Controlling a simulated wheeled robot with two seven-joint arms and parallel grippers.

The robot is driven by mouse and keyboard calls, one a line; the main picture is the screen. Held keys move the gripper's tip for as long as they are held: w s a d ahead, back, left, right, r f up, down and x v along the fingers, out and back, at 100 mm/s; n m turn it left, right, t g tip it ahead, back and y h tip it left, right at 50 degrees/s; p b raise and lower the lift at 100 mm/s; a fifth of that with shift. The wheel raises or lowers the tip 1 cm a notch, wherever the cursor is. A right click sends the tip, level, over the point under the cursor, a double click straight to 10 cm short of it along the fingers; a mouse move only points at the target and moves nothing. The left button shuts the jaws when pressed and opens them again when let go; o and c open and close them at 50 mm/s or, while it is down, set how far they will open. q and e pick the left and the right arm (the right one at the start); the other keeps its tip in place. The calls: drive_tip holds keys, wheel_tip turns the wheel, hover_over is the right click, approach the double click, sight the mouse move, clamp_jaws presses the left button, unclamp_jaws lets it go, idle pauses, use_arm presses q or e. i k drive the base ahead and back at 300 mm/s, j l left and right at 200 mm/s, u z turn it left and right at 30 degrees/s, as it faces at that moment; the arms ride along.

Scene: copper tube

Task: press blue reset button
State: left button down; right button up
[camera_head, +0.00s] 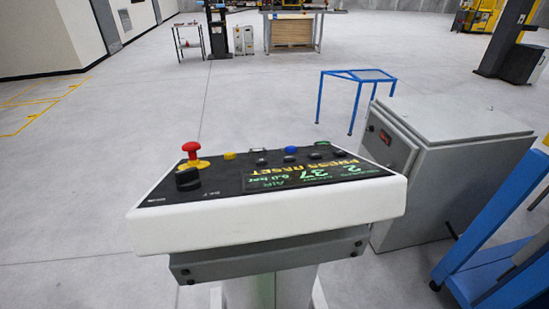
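The blue reset button (291,150) is a small round blue cap near the far edge of the black control panel (225,185). The panel lies on top of a white console (270,222) in front of me. A display on the panel shows "PRESS RESET" in yellow and green text. A red mushroom button on a yellow base (191,155), a black knob (187,179), a yellow button (229,156) and a green button (323,143) are on the same panel. Neither of my grippers is in view.
A grey cabinet (455,160) stands right of the console, with a blue frame (500,240) at the right edge. A blue stand (358,76) is behind. A workbench (291,30) stands far back. The floor left of the console is clear.

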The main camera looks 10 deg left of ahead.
sight(289, 149)
drive_tip(key=k, duration=0.95)
